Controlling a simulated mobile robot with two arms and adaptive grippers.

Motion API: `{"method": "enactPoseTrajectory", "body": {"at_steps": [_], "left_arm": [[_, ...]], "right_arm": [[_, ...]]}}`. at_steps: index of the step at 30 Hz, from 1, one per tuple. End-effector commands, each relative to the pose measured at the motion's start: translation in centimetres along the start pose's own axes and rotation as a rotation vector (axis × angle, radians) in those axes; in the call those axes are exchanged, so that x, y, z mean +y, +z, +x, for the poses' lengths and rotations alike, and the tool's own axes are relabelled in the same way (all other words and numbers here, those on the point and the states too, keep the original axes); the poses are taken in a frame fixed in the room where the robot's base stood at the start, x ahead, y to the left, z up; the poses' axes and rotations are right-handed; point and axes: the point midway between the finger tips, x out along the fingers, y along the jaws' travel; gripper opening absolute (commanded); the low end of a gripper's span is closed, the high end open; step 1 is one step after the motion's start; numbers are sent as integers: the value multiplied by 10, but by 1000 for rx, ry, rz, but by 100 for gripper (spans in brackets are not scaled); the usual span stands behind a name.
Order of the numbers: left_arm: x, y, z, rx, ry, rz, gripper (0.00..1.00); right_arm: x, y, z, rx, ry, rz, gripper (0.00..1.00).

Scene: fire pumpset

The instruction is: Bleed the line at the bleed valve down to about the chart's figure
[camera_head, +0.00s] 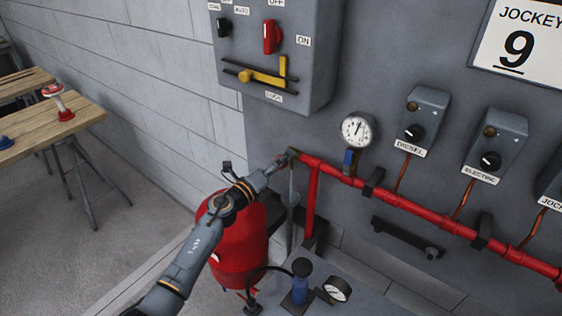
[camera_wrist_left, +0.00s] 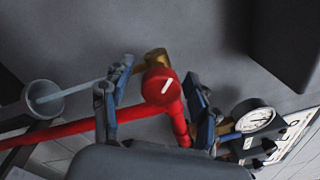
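The bleed valve's red knob (camera_wrist_left: 162,85), with a white mark on its face, sits on a brass body (camera_wrist_left: 155,58) in the left wrist view. My left gripper (camera_wrist_left: 155,108) has its two fingers apart, one on each side of the knob; firm contact does not show. In the head view my left gripper (camera_head: 272,168) is at the left end of the red pipe (camera_head: 400,205) and largely hides the knob. A round pressure gauge (camera_head: 357,130) stands above the pipe, its needle near the top; its figures are too small to read. A sign (camera_head: 520,45) reads JOCKEY 9. My right gripper is out of view.
Switch boxes labelled DIESEL (camera_head: 424,118) and ELECTRIC (camera_head: 496,143) hang on the right. A grey control box (camera_head: 290,85) is above my arm. A red tank (camera_head: 240,250) stands below it. A wooden table (camera_head: 30,118) is far left.

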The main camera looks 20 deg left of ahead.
Motion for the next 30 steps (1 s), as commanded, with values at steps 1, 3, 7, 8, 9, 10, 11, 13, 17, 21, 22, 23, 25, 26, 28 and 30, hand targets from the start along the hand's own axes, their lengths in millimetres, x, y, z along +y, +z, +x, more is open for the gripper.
{"method": "enactPoseTrajectory", "body": {"at_steps": [1, 3, 7, 8, 9, 10, 11, 13, 17, 21, 22, 23, 25, 26, 28, 30], "left_arm": [[0, 0, 0, 0, 0, 0, 60], [0, 0, 0, 0, 0, 0, 60], [1, 0, -6, 0, 1, 2, 60], [1, 0, -10, 0, 1, 3, 60], [2, 0, -15, 0, 2, 3, 60], [1, 0, -20, 1, 2, 3, 60], [2, 0, -26, 2, 2, 3, 60], [2, -1, -41, 3, 2, 2, 60], [1, -1, -70, 3, 2, 1, 60], [1, -1, -96, 2, 2, 0, 60], [1, -1, -101, 2, 2, 0, 60], [1, -1, -105, 1, 2, 0, 60], [1, -1, -112, 1, 1, -2, 60], [0, -1, -114, 1, 0, -1, 60], [0, 0, -118, 1, 0, -1, 60], [0, 0, -120, 0, 1, 0, 60]], "right_arm": [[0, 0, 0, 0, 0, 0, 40], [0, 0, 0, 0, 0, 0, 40], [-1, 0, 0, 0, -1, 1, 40], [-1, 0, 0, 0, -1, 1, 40], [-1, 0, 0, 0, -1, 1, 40], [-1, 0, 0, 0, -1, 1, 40], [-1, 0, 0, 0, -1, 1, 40], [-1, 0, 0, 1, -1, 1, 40], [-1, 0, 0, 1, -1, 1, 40], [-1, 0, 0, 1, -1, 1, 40], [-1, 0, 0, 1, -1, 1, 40], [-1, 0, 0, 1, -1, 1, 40], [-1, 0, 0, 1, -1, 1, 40], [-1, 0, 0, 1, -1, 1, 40], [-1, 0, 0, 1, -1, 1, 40], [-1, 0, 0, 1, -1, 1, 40]]}}
